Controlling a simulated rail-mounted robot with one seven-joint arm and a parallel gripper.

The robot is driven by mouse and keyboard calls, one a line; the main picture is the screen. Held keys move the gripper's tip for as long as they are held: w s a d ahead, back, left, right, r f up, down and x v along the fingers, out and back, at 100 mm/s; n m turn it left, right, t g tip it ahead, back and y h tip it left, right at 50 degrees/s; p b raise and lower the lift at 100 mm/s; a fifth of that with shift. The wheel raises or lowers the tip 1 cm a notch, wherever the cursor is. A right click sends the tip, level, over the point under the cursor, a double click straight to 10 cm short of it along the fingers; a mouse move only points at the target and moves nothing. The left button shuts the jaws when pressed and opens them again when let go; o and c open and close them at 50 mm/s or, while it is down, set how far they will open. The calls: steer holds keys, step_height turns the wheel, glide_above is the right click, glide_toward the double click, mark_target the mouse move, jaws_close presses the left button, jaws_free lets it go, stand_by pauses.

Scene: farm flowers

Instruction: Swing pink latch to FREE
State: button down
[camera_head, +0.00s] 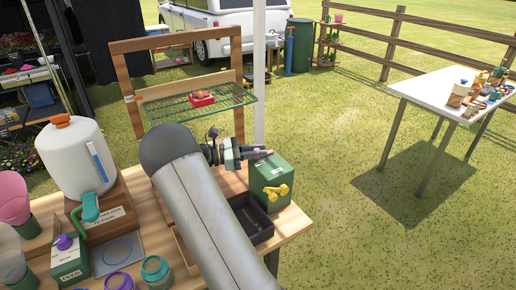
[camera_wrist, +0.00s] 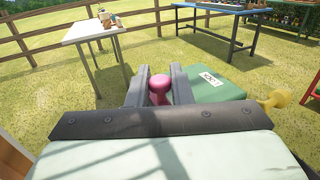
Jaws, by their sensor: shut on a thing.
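The pink latch (camera_wrist: 160,84) shows in the wrist view as a round pink knob between my gripper's two dark fingers. My gripper (camera_wrist: 158,88) is shut on it. In the head view my gripper (camera_head: 245,153) is at the top of a green box (camera_head: 268,172), with a bit of the pink latch (camera_head: 262,154) showing past the fingertips. A yellow knob (camera_head: 277,192) sticks out of the box's front. The box's top, with a small white label (camera_wrist: 210,80), shows in the wrist view. I cannot read the label, and the lower part of the latch is hidden.
A black tray (camera_head: 252,221) lies beside the green box on the wooden bench. A wire shelf (camera_head: 190,106) with a red item stands behind. A white dispenser (camera_head: 75,152) and several jars stand at left. Grass is open to the right, before a white table (camera_head: 440,90).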

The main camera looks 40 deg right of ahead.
stand_by(0.3)
steer(key=c, duration=1.4)
jaws_free()
steer(key=shift+o, duration=0.2)
steer(key=b+v, duration=0.2)
steer(key=v, duration=1.5)
steer(key=shift+w, duration=0.25)
steer(key=shift+a, duration=0.1)
